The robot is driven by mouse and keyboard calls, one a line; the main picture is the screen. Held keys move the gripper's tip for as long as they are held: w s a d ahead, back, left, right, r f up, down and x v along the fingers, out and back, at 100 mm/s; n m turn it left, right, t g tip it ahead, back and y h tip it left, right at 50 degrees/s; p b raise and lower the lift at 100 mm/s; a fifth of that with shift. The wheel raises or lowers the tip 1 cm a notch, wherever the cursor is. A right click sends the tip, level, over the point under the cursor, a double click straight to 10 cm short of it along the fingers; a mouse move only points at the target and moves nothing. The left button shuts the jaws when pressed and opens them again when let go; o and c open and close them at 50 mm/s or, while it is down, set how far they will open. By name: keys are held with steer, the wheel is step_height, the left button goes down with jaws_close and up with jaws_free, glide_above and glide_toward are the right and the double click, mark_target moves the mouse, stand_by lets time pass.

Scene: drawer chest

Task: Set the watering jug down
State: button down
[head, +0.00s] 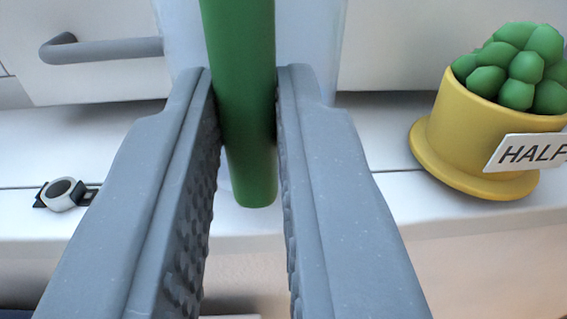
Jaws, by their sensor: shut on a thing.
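The watering jug shows as a green upright handle (250,180) with a pale, whitish body (312,40) behind it. My gripper (249,110) is shut on the green handle, one finger on each side. The lower end of the handle reaches below the fingertips. Most of the jug's body is hidden by the fingers and the handle. The jug is in front of or over a white surface (390,160); I cannot tell whether its base touches it.
A yellow pot (460,140) with a green succulent and a label reading "HALF" stands at right. A small watch-like object (63,194) lies at left. Behind are white drawer fronts, one with a grey handle (105,48). The white surface's front edge runs below.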

mark_target(255, 209)
steer(key=shift+f+b, duration=0.8)
steer(key=shift+f, duration=0.9)
steer(key=c, duration=1.4)
jaws_free()
steer(key=s+p, duration=0.2)
steer(key=s, duration=1)
steer(key=shift+p, duration=0.4)
steer(key=shift+f, duration=0.1)
